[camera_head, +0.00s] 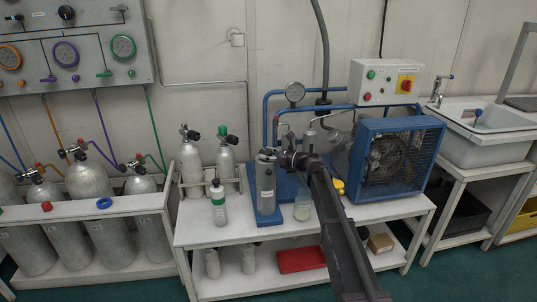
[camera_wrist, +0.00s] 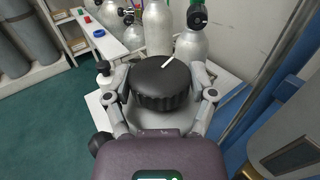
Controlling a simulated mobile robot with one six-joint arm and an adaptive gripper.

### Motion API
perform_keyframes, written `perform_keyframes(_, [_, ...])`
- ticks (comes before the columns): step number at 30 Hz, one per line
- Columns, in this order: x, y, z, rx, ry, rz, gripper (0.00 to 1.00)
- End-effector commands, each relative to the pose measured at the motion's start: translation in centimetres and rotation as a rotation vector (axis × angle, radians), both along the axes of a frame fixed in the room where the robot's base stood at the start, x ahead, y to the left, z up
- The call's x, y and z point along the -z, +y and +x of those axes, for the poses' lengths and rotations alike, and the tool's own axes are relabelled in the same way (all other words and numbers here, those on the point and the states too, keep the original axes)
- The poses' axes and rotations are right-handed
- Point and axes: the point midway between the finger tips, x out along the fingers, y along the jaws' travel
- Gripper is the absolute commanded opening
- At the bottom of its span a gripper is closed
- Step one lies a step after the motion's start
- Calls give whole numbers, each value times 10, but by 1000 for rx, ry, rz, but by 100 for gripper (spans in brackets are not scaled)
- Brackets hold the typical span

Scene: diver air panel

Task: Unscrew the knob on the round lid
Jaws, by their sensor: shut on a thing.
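The knob (camera_wrist: 162,84) is black, round and ribbed, with a white line on its top, in the middle of the wrist view. My gripper (camera_wrist: 161,76) has one finger on each side of it and is shut on its rim. In the head view my gripper (camera_head: 277,157) is at the top of a grey upright cylinder (camera_head: 265,188) on a blue base. The knob is small and partly covered there. The round lid under the knob is mostly hidden by the knob and my gripper.
The cylinder stands on a white bench (camera_head: 225,232). A green-banded bottle (camera_head: 218,205) stands to its left, with two grey tanks behind. A small grey canister (camera_head: 302,207) and a blue compressor (camera_head: 392,158) are to the right. A blue pipe frame stands behind.

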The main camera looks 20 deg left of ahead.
Motion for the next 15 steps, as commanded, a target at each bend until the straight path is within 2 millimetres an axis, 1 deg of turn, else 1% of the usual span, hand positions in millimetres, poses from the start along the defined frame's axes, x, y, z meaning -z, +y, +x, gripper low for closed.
perform_keyframes(1, [0, 2, 7, -33, -2, -1, 25])
perform_keyframes(15, [0, 4, 6, -412, -3, -3, 25])
